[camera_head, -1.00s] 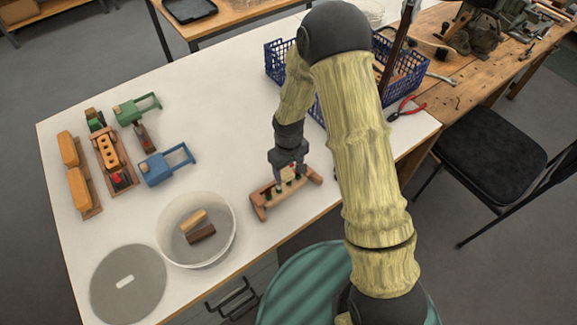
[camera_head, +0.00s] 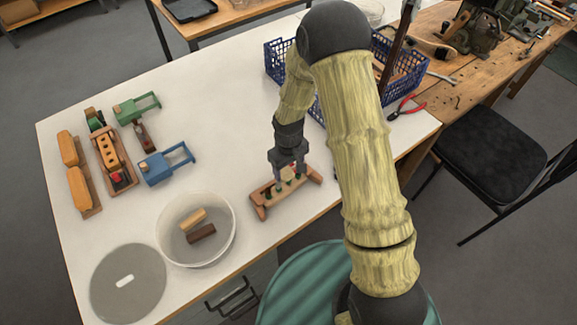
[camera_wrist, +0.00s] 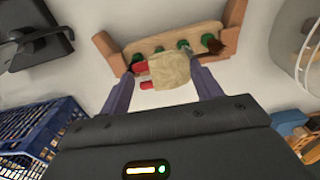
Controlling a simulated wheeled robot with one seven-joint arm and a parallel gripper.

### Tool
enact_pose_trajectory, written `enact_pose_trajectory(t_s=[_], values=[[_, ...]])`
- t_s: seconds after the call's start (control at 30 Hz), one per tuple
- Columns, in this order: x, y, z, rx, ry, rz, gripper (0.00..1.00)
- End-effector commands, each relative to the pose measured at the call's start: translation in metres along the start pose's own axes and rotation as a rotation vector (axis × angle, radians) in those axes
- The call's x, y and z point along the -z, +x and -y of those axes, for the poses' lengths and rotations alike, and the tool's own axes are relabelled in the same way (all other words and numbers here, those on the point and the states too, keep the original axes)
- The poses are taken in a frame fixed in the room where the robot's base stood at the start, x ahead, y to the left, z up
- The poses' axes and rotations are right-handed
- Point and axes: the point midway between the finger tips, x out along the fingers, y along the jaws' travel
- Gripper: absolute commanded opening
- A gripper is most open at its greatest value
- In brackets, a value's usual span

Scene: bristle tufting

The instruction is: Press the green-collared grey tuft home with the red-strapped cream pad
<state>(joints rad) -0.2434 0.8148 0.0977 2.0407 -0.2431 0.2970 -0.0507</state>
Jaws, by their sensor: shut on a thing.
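My gripper (camera_wrist: 166,82) is shut on the cream pad (camera_wrist: 172,70). The pad's red strap (camera_wrist: 141,67) shows at its left side in the wrist view. The wooden brush stock (camera_wrist: 147,46) lies just beyond the pad, with several green collars along it. A grey tuft (camera_wrist: 187,50) appears at a green collar beside the pad's upper right edge; contact is unclear. A dark brown tuft (camera_wrist: 217,47) sits at the right-hand collar. In the head view my gripper (camera_head: 288,174) is over the stock (camera_head: 262,200), and its fingers partly hide the pad.
A clear round tub (camera_head: 165,238) holding two blocks stands to the left, with its grey lid (camera_head: 127,283) beside it. Blue baskets (camera_head: 409,70) and red pliers (camera_head: 404,107) lie behind my arm. Green and blue tools sit at far left. The middle of the white table (camera_head: 215,75) is clear.

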Motion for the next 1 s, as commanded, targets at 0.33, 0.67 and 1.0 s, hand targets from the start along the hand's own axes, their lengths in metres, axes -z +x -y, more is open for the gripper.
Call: enact_pose_trajectory(t_s=[0.33,0.67,1.0], values=[[0.0001,0.0033,0.0,0.0,0.0,0.0,0.37],[0.0001,0.0053,0.0,0.0,0.0,0.0,0.37],[0.0,0.008,0.0,0.0,0.0,0.0,0.37]])
